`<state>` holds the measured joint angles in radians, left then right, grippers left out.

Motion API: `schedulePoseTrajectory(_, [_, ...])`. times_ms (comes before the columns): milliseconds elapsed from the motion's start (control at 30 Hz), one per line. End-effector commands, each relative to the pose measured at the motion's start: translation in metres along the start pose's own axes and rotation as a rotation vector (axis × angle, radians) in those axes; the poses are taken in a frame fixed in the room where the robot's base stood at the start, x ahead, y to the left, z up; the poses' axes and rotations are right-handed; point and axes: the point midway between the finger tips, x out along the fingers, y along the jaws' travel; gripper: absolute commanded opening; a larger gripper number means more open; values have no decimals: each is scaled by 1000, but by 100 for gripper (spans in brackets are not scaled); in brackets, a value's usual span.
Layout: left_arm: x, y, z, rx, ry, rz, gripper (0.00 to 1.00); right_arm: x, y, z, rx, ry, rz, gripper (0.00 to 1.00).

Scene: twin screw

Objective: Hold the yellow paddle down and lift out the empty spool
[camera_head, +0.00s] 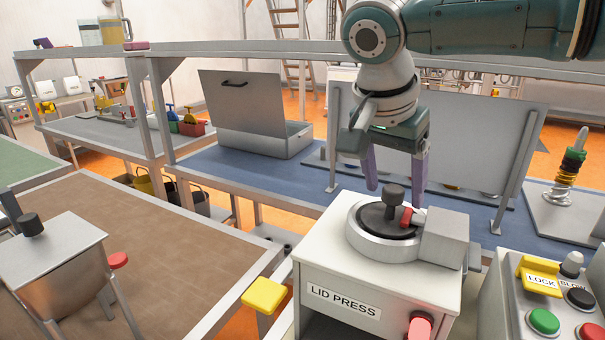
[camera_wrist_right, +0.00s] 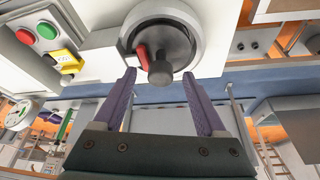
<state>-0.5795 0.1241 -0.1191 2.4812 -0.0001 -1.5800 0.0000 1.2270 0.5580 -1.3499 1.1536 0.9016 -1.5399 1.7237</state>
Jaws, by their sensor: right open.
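A yellow paddle (camera_head: 265,294) sticks out at the left front of the white box labelled LID PRESS (camera_head: 314,262). On top of the box a grey ring (camera_head: 358,238) holds a dark disc (camera_head: 373,218) with a black knob (camera_head: 394,194) and a red piece (camera_head: 407,217) beside it. My right gripper (camera_head: 395,192) is open, its purple fingers pointing down at the knob. I cannot make out an empty spool for certain. My left gripper is not in view.
A red button (camera_head: 419,326) is on the press front. A control panel with a yellow LOCK flap (camera_head: 539,271) and a green button (camera_head: 543,321) stands at right. A grey box (camera_head: 60,265) with a black knob stands at left. The brown tabletop (camera_head: 160,235) has free room.

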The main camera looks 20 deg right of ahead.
Motion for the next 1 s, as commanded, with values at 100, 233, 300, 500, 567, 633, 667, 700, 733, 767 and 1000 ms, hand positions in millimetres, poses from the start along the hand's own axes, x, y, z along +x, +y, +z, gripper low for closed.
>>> schedulePoseTrajectory(100, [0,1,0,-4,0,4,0,0,0,0,-1,0,0,74])
schedulePoseTrajectory(233, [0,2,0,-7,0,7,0,0,0,0,0,0,0,62])
schedulePoseTrajectory(300, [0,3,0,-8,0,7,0,0,0,0,0,0,0,55])
schedulePoseTrajectory(500, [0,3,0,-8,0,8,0,0,0,0,0,0,0,32])
schedulePoseTrajectory(567, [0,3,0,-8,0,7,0,0,0,0,0,0,0,25])
schedulePoseTrajectory(633, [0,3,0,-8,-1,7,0,0,0,0,0,0,0,18])
schedulePoseTrajectory(667, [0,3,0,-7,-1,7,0,0,0,0,0,0,0,14])
schedulePoseTrajectory(700, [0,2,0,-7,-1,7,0,0,0,0,0,0,0,10])
schedulePoseTrajectory(733, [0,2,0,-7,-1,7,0,0,0,0,0,0,0,6])
schedulePoseTrajectory(767, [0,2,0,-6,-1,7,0,0,0,0,0,0,0,3])
schedulePoseTrajectory(1000, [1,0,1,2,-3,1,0,0,0,0,0,0,0,0])
